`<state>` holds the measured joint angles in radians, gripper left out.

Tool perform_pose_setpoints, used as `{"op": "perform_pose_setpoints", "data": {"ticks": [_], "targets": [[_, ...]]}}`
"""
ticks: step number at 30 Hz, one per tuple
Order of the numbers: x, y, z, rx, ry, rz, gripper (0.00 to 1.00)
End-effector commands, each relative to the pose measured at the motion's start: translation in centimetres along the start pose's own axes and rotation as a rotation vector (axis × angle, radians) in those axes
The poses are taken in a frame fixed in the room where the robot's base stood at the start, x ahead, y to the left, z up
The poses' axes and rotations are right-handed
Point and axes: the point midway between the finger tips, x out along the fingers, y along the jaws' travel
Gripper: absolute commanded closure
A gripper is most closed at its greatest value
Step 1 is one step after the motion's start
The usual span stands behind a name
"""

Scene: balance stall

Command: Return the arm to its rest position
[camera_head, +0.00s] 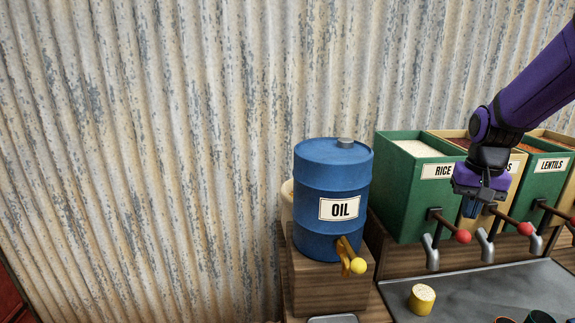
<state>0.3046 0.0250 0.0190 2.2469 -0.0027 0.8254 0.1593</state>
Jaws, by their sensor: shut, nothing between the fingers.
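My arm comes in purple from the upper right of the head view. My gripper (470,208) points down in front of the bins, near the lever with a red knob. Its fingers are shut and empty. It covers part of the bin between the rice bin (397,190) and the lentils bin (545,182). I cannot tell whether it touches the lever.
A blue oil drum (318,175) with a yellow-knobbed tap stands on a wooden block (305,285) left of the bins. Levers with red knobs (463,237) stick out below the bins. A yellow cylinder (422,299) stands on the grey counter (475,290). A corrugated wall (150,150) is behind.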

Motion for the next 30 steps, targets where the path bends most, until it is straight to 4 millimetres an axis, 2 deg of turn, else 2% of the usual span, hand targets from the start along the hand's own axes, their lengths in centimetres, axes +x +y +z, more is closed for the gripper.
{"op": "perform_pose_setpoints", "data": {"ticks": [1,6,15,24,30], "targets": [[-1.3,-0.5,1.0,-0.024,0.026,-0.004,1.0],[-4.9,-1.8,4.7,-0.104,0.102,-0.019,1.0],[-9.5,-3.0,11.7,-0.243,0.232,-0.051,1.0],[-11.8,-2.9,18.4,-0.372,0.354,-0.09,1.0],[-12.2,-2.5,20.9,-0.421,0.4,-0.106,1.0]]}}
